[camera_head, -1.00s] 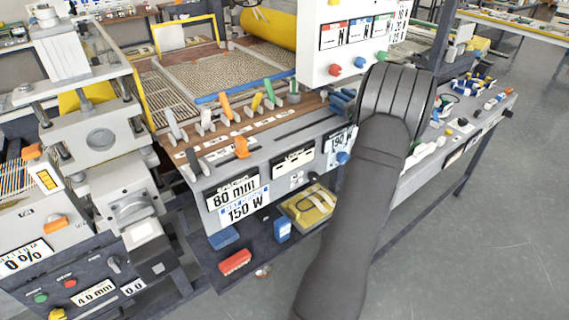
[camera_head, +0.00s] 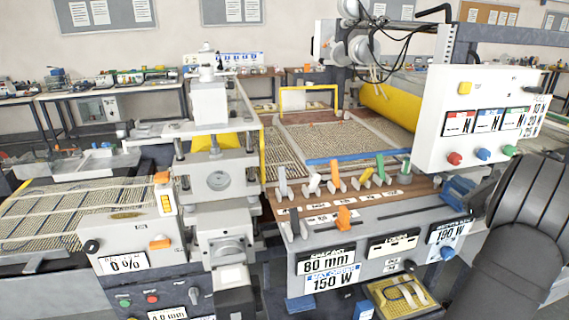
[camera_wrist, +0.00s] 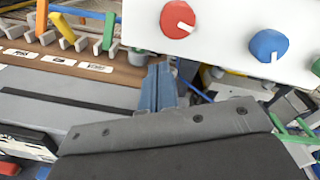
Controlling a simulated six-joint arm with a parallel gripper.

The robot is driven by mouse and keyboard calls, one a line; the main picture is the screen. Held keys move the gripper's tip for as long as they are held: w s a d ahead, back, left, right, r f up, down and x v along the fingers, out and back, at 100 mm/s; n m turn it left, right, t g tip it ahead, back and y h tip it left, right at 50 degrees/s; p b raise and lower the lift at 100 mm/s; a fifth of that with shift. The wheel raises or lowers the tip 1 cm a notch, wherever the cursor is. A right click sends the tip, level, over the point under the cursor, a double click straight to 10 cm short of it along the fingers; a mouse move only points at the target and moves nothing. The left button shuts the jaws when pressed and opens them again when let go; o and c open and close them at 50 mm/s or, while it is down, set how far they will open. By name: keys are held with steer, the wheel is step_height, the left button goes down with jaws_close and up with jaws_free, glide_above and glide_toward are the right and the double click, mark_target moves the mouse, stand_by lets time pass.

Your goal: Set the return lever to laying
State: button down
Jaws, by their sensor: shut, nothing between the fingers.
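A row of levers stands on the brown strip of the bench: a grey one (camera_head: 283,184), a white one (camera_head: 313,184), an orange one (camera_head: 335,178), a yellow one (camera_head: 365,177) and a green one (camera_head: 380,168). A lower orange lever (camera_head: 344,218) sits on the grey front panel, with grey levers left of it. The small labels are not readable, so I cannot tell which is the return lever. My gripper (camera_head: 453,191) has blue fingers, shut and empty, right of the row and below the white box. In the wrist view its fingers (camera_wrist: 159,88) are apart from the green lever (camera_wrist: 110,32).
The white control box (camera_head: 480,120) with red, blue and green knobs overhangs close to my gripper. A grey press column (camera_head: 215,180) stands left of the levers. A yellow roller (camera_head: 390,105) lies behind. The space above the grey front panel is clear.

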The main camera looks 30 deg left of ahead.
steer(key=s+a+r+n+g, duration=0.2)
steer(key=s+a+r+n, duration=0.1)
steer(key=s+a+n, duration=0.15)
step_height(320, 180, up, 8)
steer(key=n+g+h, duration=0.9)
steer(key=n+h, duration=0.3)
steer(key=n, duration=1.4)
glide_above(283, 181)
steer(key=w+a, duration=0.2)
steer(key=shift+w+f, duration=0.1)
steer(key=shift+f, duration=0.05)
steer(key=shift+d+f, duration=0.1)
steer(key=shift+f, duration=0.05)
steer(key=f, duration=0.6)
steer(key=w+a+f, duration=0.1)
steer(key=f, duration=0.2)
steer(key=shift+f, duration=0.35)
